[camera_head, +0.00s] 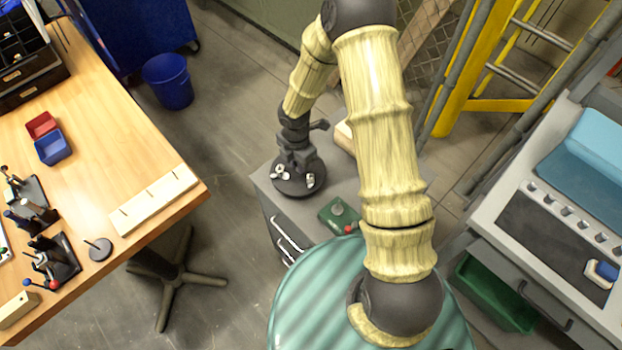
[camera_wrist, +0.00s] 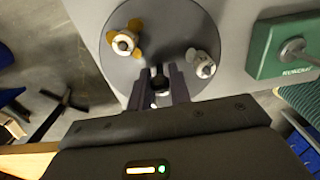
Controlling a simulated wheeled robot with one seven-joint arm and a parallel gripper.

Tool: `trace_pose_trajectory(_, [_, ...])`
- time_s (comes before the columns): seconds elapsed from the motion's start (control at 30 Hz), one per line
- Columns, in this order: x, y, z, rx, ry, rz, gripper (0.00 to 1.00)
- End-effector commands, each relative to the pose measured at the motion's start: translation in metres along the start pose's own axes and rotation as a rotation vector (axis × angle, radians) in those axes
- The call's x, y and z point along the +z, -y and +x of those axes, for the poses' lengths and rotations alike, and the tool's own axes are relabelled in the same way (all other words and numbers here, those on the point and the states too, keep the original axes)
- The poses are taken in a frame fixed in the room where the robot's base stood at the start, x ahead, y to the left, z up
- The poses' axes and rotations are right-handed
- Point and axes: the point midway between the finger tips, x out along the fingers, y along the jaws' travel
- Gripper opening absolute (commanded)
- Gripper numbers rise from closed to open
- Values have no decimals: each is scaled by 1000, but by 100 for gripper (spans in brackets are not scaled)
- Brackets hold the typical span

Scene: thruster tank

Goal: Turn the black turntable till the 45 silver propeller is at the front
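The black turntable (camera_head: 300,188) lies flat on the grey cabinet in the head view. In the wrist view its disc (camera_wrist: 140,72) carries a brass-coloured propeller (camera_wrist: 124,42) at upper left and a silver propeller (camera_wrist: 203,64) at right. Any number marking is too small to read. My gripper (camera_wrist: 160,78) is over the disc, between and below these two propellers in the picture. Its fingers stand apart, with a small dark upright part and a bright bit showing between them. I cannot tell whether they touch it. My gripper hides part of the disc in both views.
A green box (camera_head: 338,214) with a knob stands beside the turntable on the cabinet top, close to the green striped round surface (camera_head: 300,300). A workbench (camera_head: 95,130) is at left. A yellow ladder (camera_head: 470,90) stands at back right.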

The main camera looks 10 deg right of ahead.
Motion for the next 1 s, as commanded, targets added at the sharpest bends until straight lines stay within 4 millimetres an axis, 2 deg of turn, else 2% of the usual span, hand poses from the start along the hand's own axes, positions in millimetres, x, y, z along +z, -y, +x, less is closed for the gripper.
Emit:
trace_pose_trajectory(0.27, [0,0,-1,1,0,-19,0])
trace_pose_trajectory(1.0, [0,0,-1,1,0,-232,0])
